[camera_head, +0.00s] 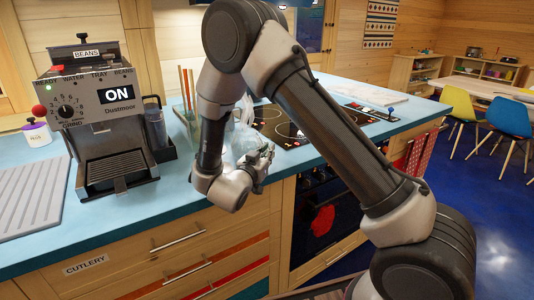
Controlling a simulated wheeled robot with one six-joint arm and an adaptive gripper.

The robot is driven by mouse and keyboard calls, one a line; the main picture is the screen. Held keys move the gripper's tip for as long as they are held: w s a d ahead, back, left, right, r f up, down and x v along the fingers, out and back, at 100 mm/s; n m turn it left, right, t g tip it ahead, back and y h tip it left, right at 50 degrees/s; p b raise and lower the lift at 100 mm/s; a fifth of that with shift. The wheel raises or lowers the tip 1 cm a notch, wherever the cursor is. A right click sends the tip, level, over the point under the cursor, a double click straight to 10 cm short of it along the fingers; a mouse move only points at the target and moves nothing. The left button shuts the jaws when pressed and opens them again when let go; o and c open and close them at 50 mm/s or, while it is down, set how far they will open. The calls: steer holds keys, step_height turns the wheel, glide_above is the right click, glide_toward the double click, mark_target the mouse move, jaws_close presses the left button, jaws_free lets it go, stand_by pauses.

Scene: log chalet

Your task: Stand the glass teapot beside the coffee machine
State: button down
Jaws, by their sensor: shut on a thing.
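The coffee machine (126,134) stands on the blue counter at the left, with an "ON" display and a dial on its front. The glass teapot (241,138) is a pale, see-through shape to the right of the machine, partly hidden behind my wrist. My gripper (263,160) is at the teapot's near right side, shut on it. The handle and the exact grip are too small to make out. I cannot tell whether the teapot's base touches the counter.
A dark container (155,135) stands against the machine's right side. A tray with upright sticks (187,95) is behind my forearm. The black cooktop (285,125) lies to the right. Bare blue counter (165,200) shows in front. A ribbed drainboard (30,197) is at far left.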

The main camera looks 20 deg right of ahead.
steer(key=c, duration=1.9)
jaws_free()
steer(key=shift+f, duration=0.15)
steer(key=shift+c, duration=0.2)
steer(key=o, duration=0.4)
steer(key=shift+s+a, duration=0.1)
steer(key=v, duration=1.1)
steer(key=shift+s+a, duration=0.25)
steer(key=o, duration=1.5)
